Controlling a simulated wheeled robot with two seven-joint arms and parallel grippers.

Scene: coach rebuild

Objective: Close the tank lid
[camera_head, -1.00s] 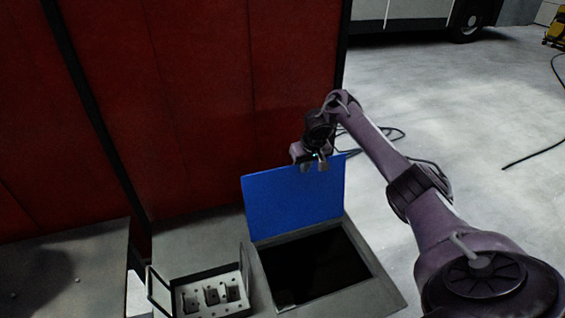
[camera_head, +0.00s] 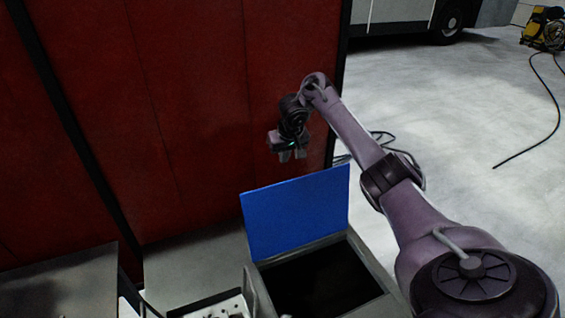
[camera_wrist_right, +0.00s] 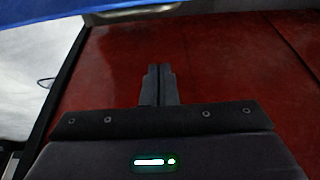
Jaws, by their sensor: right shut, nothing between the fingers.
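The tank lid is a flat blue panel (camera_head: 296,212) that stands raised at the back edge of the tank, leaning slightly back. The tank (camera_head: 378,274) is a grey box with a dark open top below the lid. My right gripper (camera_head: 292,157) is above the lid's top edge and a little left of its middle, apart from it in the head view. In the right wrist view its fingers (camera_wrist_right: 158,78) are together and empty, with red wall beyond. A blue strip (camera_wrist_right: 130,6) crosses the top of that view, likely the lid. My left gripper is not in view.
A red panelled wall (camera_head: 200,120) stands behind and left of the tank. A grey box with small fittings (camera_head: 222,306) sits left of the tank, partly cut off. A grey bench (camera_head: 60,285) is at lower left. Cables (camera_head: 535,130) lie on the open floor at right.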

